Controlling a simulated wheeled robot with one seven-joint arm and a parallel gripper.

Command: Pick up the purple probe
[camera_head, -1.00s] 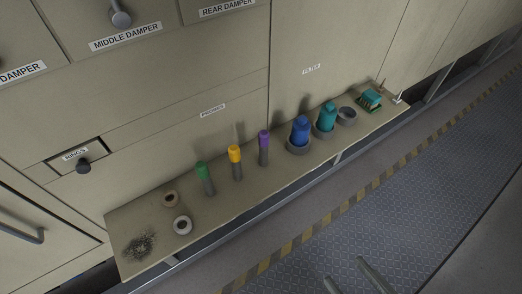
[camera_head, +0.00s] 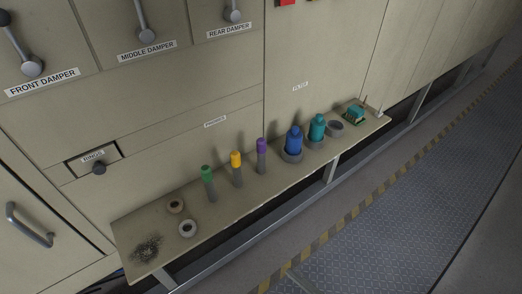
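The purple probe (camera_head: 262,155) stands upright on a narrow shelf (camera_head: 246,201), with a purple cap on a grey body. It is the rightmost of three probes, beside the yellow-capped probe (camera_head: 237,168) and the green-capped probe (camera_head: 208,182). A "PROBES" label (camera_head: 215,121) is on the cabinet wall behind them. Nothing touches the purple probe. My gripper does not show in the current view.
Right of the purple probe stand a blue bottle (camera_head: 294,140), a teal bottle (camera_head: 317,127), a grey ring (camera_head: 335,127) and a green block (camera_head: 355,115). Two rings (camera_head: 188,229) and dark grains (camera_head: 147,249) lie at left. Open floor (camera_head: 400,215) lies in front.

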